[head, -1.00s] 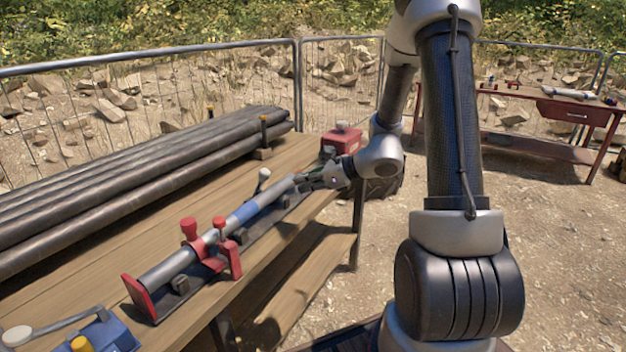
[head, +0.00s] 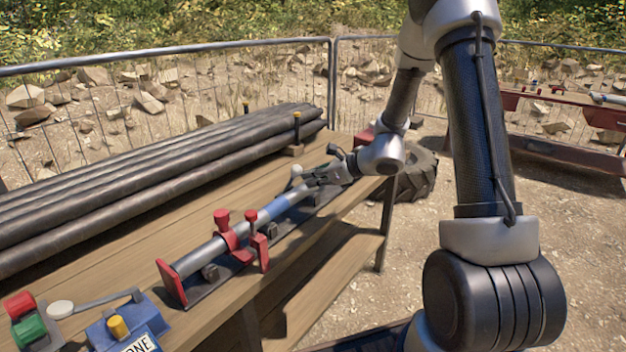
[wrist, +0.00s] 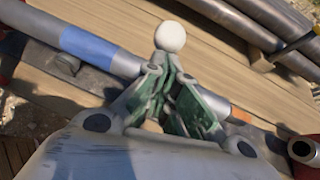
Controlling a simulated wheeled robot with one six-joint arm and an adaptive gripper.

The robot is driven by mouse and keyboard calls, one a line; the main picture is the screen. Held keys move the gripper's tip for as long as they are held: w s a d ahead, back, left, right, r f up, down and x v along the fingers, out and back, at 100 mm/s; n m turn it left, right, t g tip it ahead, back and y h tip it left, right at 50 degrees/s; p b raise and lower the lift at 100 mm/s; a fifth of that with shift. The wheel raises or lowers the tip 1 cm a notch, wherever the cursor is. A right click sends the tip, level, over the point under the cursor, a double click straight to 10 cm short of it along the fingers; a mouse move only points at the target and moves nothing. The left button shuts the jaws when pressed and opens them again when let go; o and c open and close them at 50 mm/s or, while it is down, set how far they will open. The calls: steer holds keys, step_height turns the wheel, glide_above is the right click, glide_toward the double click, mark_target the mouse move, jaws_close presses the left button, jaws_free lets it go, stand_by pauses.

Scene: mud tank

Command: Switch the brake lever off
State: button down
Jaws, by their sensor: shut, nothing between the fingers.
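A lever with a round white knob (head: 297,170) stands at the far end of the pipe rig. In the wrist view the knob (wrist: 171,37) shows just beyond my fingertips, and its shaft is mostly hidden behind them. My gripper (head: 312,181) is over the rig's far end, beside the knob. In the wrist view its green fingers (wrist: 170,76) are shut and hold nothing. I cannot tell if they touch the lever. A second lever, grey with a flat pale knob (head: 61,310), sits on a blue box (head: 112,327) at the near left. Neither lever is readably labelled as the brake.
The rig's grey pipe (head: 200,257) with a blue band lies along the wooden bench (head: 215,315), held by a red clamp (head: 228,232). Long dark pipes (head: 150,165) lie behind it. A red and green button box (head: 25,322) stands at the near left corner.

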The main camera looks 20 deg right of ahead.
steer(key=shift+w+a+r, duration=0.2)
steer(key=shift+w+r, duration=0.05)
steer(key=shift+r, duration=0.15)
steer(key=shift+w+g+h, duration=0.1)
steer(key=shift+g+h, duration=0.2)
steer(key=w+a+r+g+h, duration=0.1)
steer(key=w+a+r, duration=0.3)
steer(key=w+a, duration=0.2)
steer(key=shift+w+g, duration=0.3)
steer(key=shift+w, duration=0.85)
steer(key=shift+a+r, duration=0.1)
